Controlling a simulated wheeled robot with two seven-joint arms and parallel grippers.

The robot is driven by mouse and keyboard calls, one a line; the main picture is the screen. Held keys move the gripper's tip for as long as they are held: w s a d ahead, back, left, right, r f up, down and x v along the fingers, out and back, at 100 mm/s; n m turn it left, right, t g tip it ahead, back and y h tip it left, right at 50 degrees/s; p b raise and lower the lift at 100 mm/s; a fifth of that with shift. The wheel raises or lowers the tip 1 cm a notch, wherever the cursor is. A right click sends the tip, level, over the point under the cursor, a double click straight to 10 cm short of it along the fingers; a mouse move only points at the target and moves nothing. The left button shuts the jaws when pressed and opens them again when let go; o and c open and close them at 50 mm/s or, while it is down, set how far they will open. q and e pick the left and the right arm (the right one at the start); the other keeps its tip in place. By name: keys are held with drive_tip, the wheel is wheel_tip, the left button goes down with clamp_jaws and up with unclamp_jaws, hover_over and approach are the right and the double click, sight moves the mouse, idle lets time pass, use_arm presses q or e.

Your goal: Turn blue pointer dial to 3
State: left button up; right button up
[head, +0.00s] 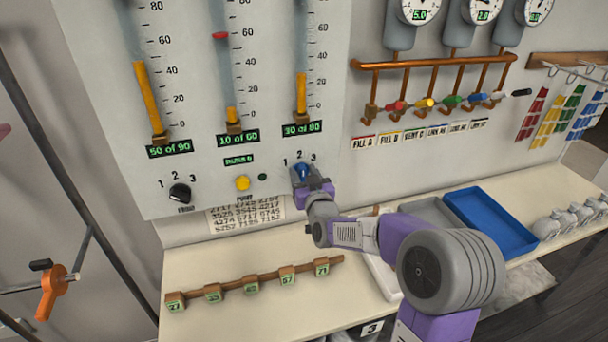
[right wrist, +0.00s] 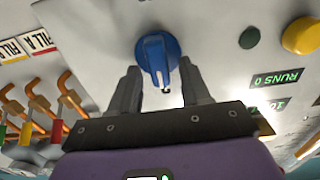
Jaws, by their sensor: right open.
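The blue pointer dial (head: 303,172) sits low on the right of the white panel, below the printed numbers 1, 2 and 3. In the right wrist view the dial (right wrist: 157,58) shows a lighter pointer ridge aimed down toward my gripper's palm. That appears to be toward the middle number, though the digit there is partly hidden. My right gripper (head: 310,183) is at the dial. In the wrist view its fingers (right wrist: 160,76) are open, one on each side of the dial, with gaps visible. My left gripper is out of view.
A black dial (head: 180,193) with its own 1, 2, 3 and a yellow button (head: 242,183) are left of the blue dial. Copper pipes with coloured valves (head: 425,104) are to the right. Below is a table with a wooden tag rail (head: 250,287) and blue tray (head: 490,222).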

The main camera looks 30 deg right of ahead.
drive_tip(key=shift+w, duration=0.1)
drive_tip(key=shift+c, duration=0.5)
clamp_jaws()
drive_tip(key=shift+d+f+m+b, duration=0.1)
drive_tip(key=shift+d+m+b, duration=0.05)
drive_tip(key=shift+m+b, duration=1.8)
drive_tip(key=shift+d+f+m+b, duration=0.1)
drive_tip(key=shift+d+m+b, duration=0.1)
drive_tip(key=shift+m+b, duration=1.65)
drive_tip(key=shift+d+f+m+b, duration=0.15)
drive_tip(key=shift+m+b, duration=0.95)
drive_tip(key=shift+b, duration=1.65)
drive_tip(key=shift+r, duration=0.1)
